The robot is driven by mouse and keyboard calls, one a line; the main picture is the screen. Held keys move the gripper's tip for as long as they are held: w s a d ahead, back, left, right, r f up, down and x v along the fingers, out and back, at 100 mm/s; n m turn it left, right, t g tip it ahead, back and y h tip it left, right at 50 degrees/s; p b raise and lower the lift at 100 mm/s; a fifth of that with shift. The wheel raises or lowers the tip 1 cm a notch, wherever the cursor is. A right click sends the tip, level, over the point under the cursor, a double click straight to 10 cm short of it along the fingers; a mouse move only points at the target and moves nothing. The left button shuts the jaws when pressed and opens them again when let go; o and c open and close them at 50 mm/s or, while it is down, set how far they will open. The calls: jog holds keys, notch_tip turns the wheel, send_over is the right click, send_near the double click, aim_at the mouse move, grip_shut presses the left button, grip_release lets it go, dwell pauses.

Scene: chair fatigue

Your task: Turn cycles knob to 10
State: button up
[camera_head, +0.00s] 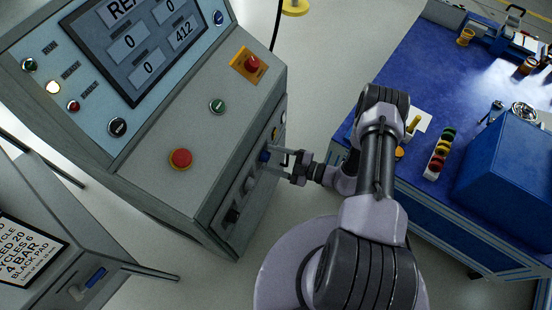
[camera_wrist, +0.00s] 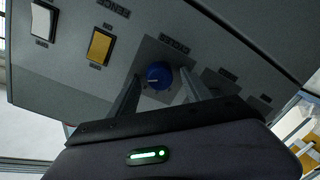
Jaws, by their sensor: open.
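The blue cycles knob (camera_wrist: 159,76) sits on a grey panel under the label "CYCLES" in the wrist view, with a pale pointer mark on its face. It also shows in the head view (camera_head: 264,156) on the console's lower side. My gripper (camera_wrist: 160,88) is open, with one finger on each side of the knob. It also shows in the head view (camera_head: 276,157) at the panel. I cannot tell whether the fingers touch the knob. The numbers around the knob are not readable.
A yellow switch (camera_wrist: 99,46) and a white switch (camera_wrist: 43,21) are left of the knob in the wrist view. The console (camera_head: 180,120) carries a red stop button (camera_head: 181,159) and a screen (camera_head: 135,45). A blue workbench (camera_head: 420,90) stands to the right of my arm.

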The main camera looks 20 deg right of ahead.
jog(key=shift+d, duration=0.1)
jog(key=p+v, duration=0.4)
jog(key=v, duration=1.3)
jog(key=shift+s, duration=0.2)
jog(key=shift+f, duration=0.15)
